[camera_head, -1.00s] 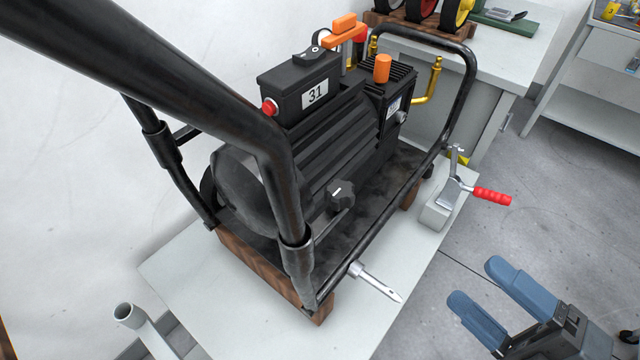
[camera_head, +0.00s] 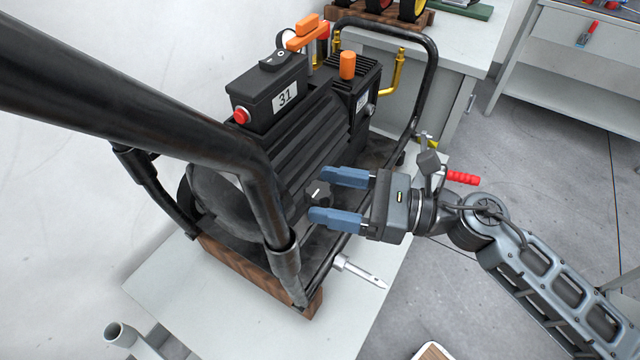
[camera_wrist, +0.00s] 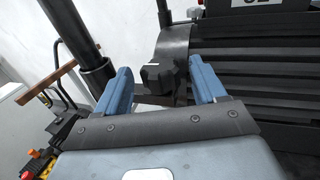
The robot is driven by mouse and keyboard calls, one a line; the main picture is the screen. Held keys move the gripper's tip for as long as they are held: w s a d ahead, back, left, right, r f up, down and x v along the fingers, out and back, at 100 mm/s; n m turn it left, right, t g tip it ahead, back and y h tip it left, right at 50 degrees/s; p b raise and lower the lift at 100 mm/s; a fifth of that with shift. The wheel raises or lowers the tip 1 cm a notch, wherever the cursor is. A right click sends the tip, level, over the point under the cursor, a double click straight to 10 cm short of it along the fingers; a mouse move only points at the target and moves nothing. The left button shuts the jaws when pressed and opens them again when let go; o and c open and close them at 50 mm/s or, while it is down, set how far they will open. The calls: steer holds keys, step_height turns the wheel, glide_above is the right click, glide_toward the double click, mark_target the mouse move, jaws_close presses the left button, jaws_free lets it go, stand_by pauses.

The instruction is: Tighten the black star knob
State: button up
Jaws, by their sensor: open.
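The black star knob (camera_head: 319,194) sits on the side of the black pump unit (camera_head: 318,138), low near its front end, with a small white mark on it. My gripper (camera_head: 324,197) is open, its two blue fingers reaching toward the knob from the right. In the wrist view the knob (camera_wrist: 158,76) shows between and beyond the two spread fingertips (camera_wrist: 162,78). The fingers are not shut on it. From these views I cannot tell whether the fingertips straddle the knob or stop just short of it.
A black tubular frame (camera_head: 262,190) surrounds the pump, with its thick bar in the foreground. A silver pin (camera_head: 358,271) sticks out at the lower rail. A red-handled clamp (camera_head: 462,177) stands behind my wrist. The white table (camera_head: 215,310) is clear in front.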

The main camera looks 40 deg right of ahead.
steer(key=shift+x, duration=1.05)
steer(key=c, duration=1)
steer(key=shift+o, duration=0.2)
steer(key=shift+m+t+h+p, duration=0.3)
steer(key=shift+m+h+p, duration=0.1)
steer(key=shift+h+p, duration=0.1)
steer(key=m+t+h+p, duration=0.1)
steer(key=m+t+h, duration=0.1)
steer(key=h, duration=0.2)
steer(key=shift+m+p, duration=0.35)
steer(key=shift+m, duration=0.05)
steer(key=shift+m+t+h+p, duration=0.35)
steer(key=shift+m+h, duration=0.45)
steer(key=shift+h, duration=0.4)
steer(key=shift+a+f+m+h+p, duration=0.1)
steer(key=shift+m+h+p, duration=0.4)
steer(key=shift+m+h, duration=0.85)
steer(key=shift+f+m+h+p, duration=0.1)
steer(key=shift+m+h+p, duration=0.5)
steer(key=shift+h, duration=1.35)
